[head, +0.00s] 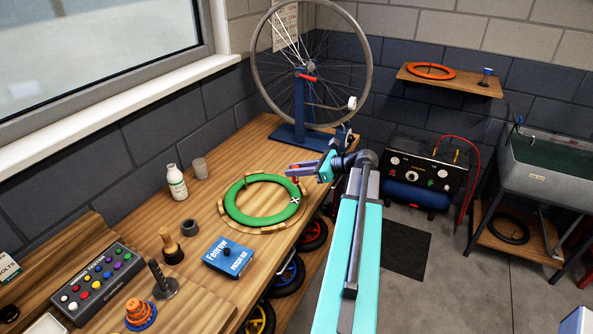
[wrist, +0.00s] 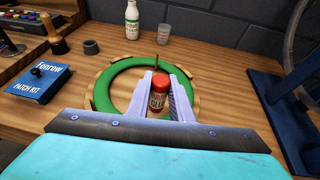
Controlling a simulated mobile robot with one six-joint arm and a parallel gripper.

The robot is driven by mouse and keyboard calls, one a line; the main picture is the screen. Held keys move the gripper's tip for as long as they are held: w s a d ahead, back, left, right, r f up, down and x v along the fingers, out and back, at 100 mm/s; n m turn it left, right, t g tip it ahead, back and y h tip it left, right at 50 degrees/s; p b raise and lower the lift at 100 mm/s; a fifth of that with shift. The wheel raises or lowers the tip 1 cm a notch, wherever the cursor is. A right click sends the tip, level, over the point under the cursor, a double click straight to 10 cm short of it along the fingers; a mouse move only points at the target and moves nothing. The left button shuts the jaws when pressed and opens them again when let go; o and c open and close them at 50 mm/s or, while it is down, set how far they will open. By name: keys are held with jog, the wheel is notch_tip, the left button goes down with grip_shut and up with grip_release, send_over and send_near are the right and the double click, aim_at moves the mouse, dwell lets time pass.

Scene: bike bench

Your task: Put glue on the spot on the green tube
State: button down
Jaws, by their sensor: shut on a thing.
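The green tube (head: 234,207) lies as a ring on the bench inside a wooden holder (head: 222,209). A white X-shaped spot (head: 294,201) is on its right side in the head view. My gripper (head: 293,170) is above the right far part of the tube. In the wrist view it is shut on a red glue bottle (wrist: 158,95) with a label, held between the two pale fingers.
A blue patch kit box (head: 229,257) sits in front of the tube. A white bottle (head: 176,182) and a grey cup (head: 200,168) stand behind it on the left. A wheel stand (head: 300,130) is at the bench's far end. A button box (head: 98,283) is at the near left.

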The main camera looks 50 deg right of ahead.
jog(key=shift+r+p, duration=0.6)
jog(key=shift+r, duration=0.3)
